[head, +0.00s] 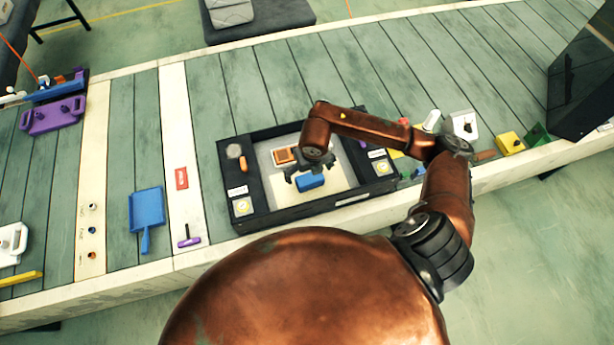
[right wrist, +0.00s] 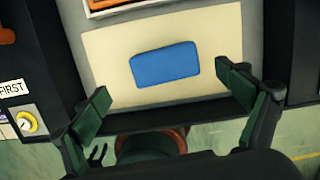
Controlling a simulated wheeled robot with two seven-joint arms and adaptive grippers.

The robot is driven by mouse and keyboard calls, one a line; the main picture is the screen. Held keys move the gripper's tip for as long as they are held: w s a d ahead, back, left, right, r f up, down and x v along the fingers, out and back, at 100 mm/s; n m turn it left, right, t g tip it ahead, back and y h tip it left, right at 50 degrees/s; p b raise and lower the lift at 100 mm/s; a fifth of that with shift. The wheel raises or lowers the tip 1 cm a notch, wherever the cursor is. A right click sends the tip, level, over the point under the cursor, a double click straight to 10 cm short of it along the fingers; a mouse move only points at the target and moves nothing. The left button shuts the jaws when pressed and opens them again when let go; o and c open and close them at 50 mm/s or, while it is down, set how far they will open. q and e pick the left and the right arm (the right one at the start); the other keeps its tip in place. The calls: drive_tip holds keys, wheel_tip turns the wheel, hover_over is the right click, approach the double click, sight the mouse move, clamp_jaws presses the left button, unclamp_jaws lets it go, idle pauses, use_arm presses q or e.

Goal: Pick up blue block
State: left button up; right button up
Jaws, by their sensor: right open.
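The blue block (head: 310,181) lies on a cream panel (head: 338,178) inside a black-framed tray (head: 262,214). In the right wrist view the blue block (right wrist: 165,64) lies on the cream panel (right wrist: 110,62), ahead of the fingertips and between their lines. My right gripper (head: 309,172) is above the block, and its wrist hides part of the tray. In the right wrist view my right gripper (right wrist: 164,92) has its two fingers spread wide apart with nothing between them. My left gripper is not in view.
An orange-brown framed piece (head: 284,156) lies in the tray behind the block. The tray's dark side panels hold labels and knobs. A blue dustpan-like piece (head: 147,209) and a red label (head: 181,178) lie to the left. A yellow block (head: 510,143) stands at the right.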

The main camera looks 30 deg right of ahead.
sight(310, 178)
drive_tip(key=shift+d+f, duration=0.25)
drive_tip(key=shift+f, duration=0.95)
drive_tip(key=f, duration=0.3)
drive_tip(key=shift+w+d+f, duration=0.15)
drive_tip(key=shift+w+f, duration=0.15)
drive_tip(key=c, duration=0.7)
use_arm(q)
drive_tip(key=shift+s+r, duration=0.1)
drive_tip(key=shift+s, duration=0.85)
use_arm(e)
drive_tip(key=shift+c, duration=1.4)
